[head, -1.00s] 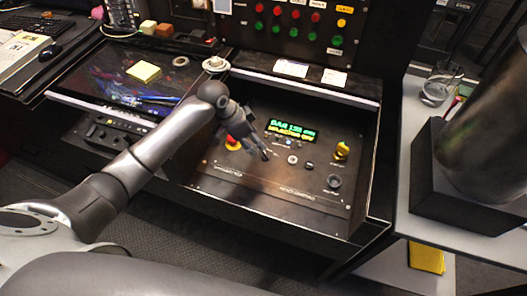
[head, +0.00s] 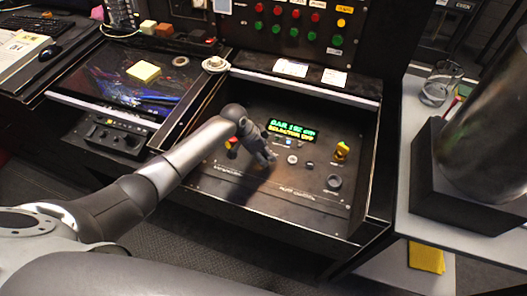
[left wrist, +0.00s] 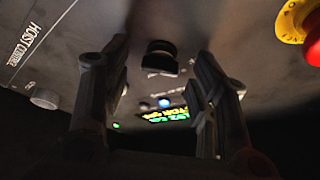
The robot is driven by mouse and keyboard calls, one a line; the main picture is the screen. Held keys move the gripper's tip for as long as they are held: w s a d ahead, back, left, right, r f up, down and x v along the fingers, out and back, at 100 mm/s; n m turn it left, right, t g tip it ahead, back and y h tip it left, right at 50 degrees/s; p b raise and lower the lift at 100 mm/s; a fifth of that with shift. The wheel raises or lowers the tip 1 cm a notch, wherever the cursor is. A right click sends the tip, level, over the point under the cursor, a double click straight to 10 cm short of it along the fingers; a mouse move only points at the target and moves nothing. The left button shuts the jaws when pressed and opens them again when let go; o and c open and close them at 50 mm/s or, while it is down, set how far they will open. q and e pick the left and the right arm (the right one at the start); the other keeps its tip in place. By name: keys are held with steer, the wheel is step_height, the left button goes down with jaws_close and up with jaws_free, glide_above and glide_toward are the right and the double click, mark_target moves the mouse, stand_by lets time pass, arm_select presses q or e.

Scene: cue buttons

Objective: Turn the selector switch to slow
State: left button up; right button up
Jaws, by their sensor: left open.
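My left gripper (head: 268,158) is open above the left middle of the sloped control panel (head: 300,180). In the left wrist view its two fingers (left wrist: 162,85) stand on either side of a black knob (left wrist: 160,58), which looks like the selector switch. The knob lies beyond the fingertips, with no clear contact; its pointer setting cannot be read. In the head view the gripper hides that part of the panel. A lit green and yellow display (head: 292,130) is just behind the gripper; its lower line seems to read "SELECTOR OFF". My right gripper is not in view.
A red emergency stop with a yellow ring (left wrist: 292,22) is close by. A yellow control (head: 341,151), a dark round knob (head: 333,182) and a white button (head: 292,160) are on the panel. A raised rim (head: 300,88) edges its back.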

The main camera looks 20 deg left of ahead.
arm_select(q)
steer(key=c, duration=1)
steer(key=shift+f, duration=0.1)
steer(key=m+b, duration=0.2)
steer(key=m, duration=0.1)
steer(key=m+g+h+b, duration=0.1)
steer(key=b, duration=0.1)
steer(key=shift+w+f, duration=0.15)
steer(key=shift+w, duration=0.1)
steer(key=shift+w+r+m+g+b, duration=0.1)
steer(key=shift+m+g+b, duration=0.4)
steer(key=shift+m+b, duration=0.6)
steer(key=shift+r+m+g+b, duration=0.1)
steer(key=shift+m+g+b, duration=0.4)
steer(key=shift+m+b, duration=0.6)
steer(key=shift+a+m, duration=0.1)
steer(key=shift+m, duration=0.2)
steer(key=o, duration=1)
